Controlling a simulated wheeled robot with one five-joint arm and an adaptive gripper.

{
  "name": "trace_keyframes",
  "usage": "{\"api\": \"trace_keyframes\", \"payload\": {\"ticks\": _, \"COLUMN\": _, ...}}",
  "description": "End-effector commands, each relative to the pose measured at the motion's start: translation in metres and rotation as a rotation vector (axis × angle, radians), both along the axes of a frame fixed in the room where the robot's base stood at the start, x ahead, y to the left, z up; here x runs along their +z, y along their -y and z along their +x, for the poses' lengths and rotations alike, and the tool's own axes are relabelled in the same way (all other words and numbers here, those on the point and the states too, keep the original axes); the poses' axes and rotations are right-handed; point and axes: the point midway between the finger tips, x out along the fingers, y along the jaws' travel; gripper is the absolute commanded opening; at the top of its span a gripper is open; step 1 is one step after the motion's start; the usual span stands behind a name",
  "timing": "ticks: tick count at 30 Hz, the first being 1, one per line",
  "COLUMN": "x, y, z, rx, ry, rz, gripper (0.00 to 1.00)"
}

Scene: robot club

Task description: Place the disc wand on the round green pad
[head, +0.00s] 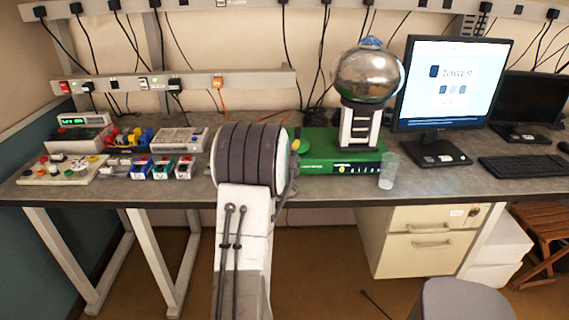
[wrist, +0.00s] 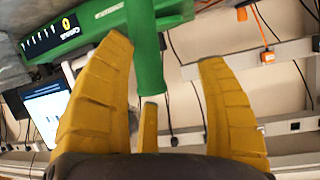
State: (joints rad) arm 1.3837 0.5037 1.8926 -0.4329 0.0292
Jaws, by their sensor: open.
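My gripper (wrist: 175,95) is open, with yellow fingers spread wide in the wrist view. A green rod (wrist: 150,60) with a rounded end lies between them in the picture. It may be the disc wand's handle; I cannot tell, and no disc shows. I cannot tell whether a finger touches it. In the head view my arm covers most of the gripper; a yellow fingertip (head: 295,145) shows beside the left end of the green base (head: 315,168). I cannot make out the round green pad clearly in either view.
A globe on a white stand (head: 368,75) rises from the green base. A clear cup (head: 388,172) stands at its right front, near a lit monitor (head: 450,85) and keyboard (head: 525,168). Small coloured boxes (head: 162,168) and instruments crowd the desk's left side. Cables hang behind.

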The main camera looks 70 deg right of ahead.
Motion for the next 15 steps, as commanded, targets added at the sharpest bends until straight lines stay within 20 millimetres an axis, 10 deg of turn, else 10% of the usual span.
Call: {"api": "trace_keyframes", "payload": {"ticks": 15, "x": 0.027, "y": -0.064, "z": -0.012, "rx": 0.0, "ry": 0.0, "rz": -0.002, "gripper": 0.66}}
